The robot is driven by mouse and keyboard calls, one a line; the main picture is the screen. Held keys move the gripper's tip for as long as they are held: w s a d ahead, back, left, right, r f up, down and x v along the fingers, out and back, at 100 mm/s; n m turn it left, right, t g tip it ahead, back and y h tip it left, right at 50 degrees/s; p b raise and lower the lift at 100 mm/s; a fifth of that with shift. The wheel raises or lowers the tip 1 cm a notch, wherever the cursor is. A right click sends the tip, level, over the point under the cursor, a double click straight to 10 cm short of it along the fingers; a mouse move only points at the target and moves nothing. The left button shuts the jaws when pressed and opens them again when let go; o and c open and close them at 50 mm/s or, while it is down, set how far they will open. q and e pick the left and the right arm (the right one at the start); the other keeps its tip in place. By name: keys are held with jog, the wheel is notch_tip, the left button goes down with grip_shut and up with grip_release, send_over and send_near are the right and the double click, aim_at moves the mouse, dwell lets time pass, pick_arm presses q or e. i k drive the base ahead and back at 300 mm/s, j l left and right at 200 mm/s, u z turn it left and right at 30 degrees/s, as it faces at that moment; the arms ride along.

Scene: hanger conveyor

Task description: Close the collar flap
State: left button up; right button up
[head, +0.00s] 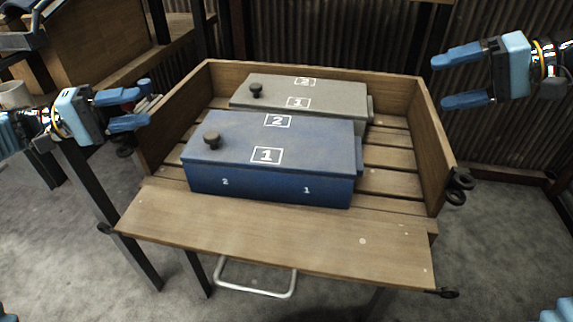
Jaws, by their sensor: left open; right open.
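The wooden collar (435,140) stands as raised walls at the back and both sides of a slatted wooden platform. Its front board, the collar flap (280,238), is folded down and lies tilted outward toward me. My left gripper (140,108) is open and empty, beside the collar's left wall and level with it in the picture. My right gripper (441,82) is open and empty, to the right of the collar's back right corner. Both grippers appear apart from the flap.
A blue box (235,182) with a dark knob sits inside the collar, just behind the flap. A grey box (340,97) with a knob sits behind it. A metal handle (255,292) hangs below the flap. Black hinges (457,187) stick out at the right.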

aim_at(375, 253)
jog(key=k+j, duration=1.25)
